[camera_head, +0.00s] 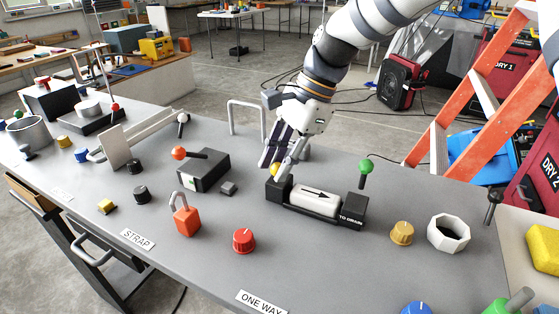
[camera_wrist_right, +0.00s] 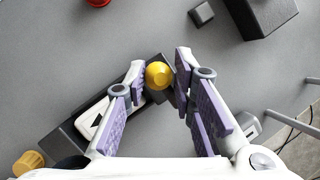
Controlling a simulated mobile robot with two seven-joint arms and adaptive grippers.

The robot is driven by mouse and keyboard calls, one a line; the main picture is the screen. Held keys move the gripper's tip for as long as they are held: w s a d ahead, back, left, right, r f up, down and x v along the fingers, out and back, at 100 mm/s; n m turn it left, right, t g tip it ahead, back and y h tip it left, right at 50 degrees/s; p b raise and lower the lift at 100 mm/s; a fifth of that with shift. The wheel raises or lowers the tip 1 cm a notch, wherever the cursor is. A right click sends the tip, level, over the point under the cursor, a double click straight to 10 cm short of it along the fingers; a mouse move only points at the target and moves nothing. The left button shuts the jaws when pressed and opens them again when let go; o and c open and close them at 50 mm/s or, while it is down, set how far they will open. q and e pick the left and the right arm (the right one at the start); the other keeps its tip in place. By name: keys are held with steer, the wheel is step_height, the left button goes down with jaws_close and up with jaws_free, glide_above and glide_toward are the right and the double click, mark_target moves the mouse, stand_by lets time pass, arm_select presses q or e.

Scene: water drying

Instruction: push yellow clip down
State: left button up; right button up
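The yellow clip's round knob (camera_head: 275,169) shows at the left end of a black holder (camera_head: 330,215). The holder carries a white cylinder (camera_head: 315,199) with a black arrow, and has a green-knobbed lever (camera_head: 366,168) standing at its right end. My right gripper (camera_head: 276,157) reaches down over the left end and partly hides the clip. In the right wrist view the yellow knob (camera_wrist_right: 159,75) sits between the two spread fingertips (camera_wrist_right: 162,64). I cannot tell whether a finger touches it. My left gripper is not in view.
A black box (camera_head: 203,170) with an orange-knobbed lever and a small dark cube (camera_head: 229,188) lie left of the holder. A red knob (camera_head: 245,240), an orange padlock (camera_head: 186,220), a tan knob (camera_head: 402,233) and a white ring (camera_head: 448,233) stand around it. The bench front centre is clear.

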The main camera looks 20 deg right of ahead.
jaws_close()
steer(key=shift+s+a+f+t+h, duration=0.25)
steer(key=shift+f+t+h, duration=0.2)
steer(key=shift+h, duration=0.35)
steer(key=o, duration=0.8)
jaws_free()
steer(key=shift+d, duration=0.1)
steer(key=shift+r, duration=0.1)
steer(key=v, duration=1.2)
steer(key=shift+d, duration=0.1)
